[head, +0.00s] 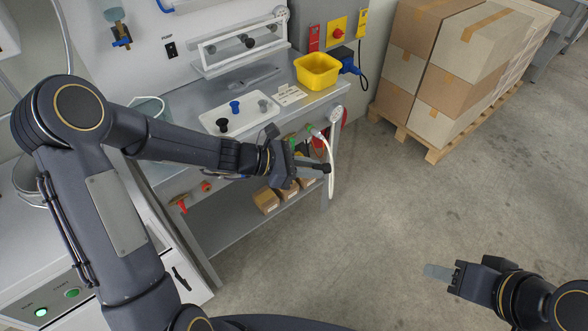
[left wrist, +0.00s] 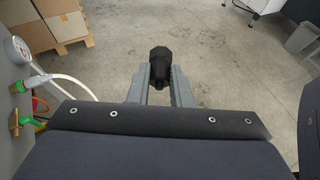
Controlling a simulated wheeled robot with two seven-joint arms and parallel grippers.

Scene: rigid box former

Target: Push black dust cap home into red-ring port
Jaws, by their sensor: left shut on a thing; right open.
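My left gripper (head: 308,167) is shut on a black dust cap (head: 326,168), out in front of the bench's right end. In the left wrist view the cap (left wrist: 160,68) sits between the two grey fingertips, with open floor behind it. Red parts (head: 319,141) show near the bench's end beside the hose fitting, partly behind my left gripper; I cannot tell whether one is the red-ring port. The cap is apart from the fittings in the left wrist view. My right gripper (head: 440,271) is open and empty over bare floor.
A white tray (head: 250,123) on the bench holds black, blue and grey pieces. A yellow bin (head: 317,71) stands behind it. A white hose (head: 331,165) hangs at the bench end near my left gripper.

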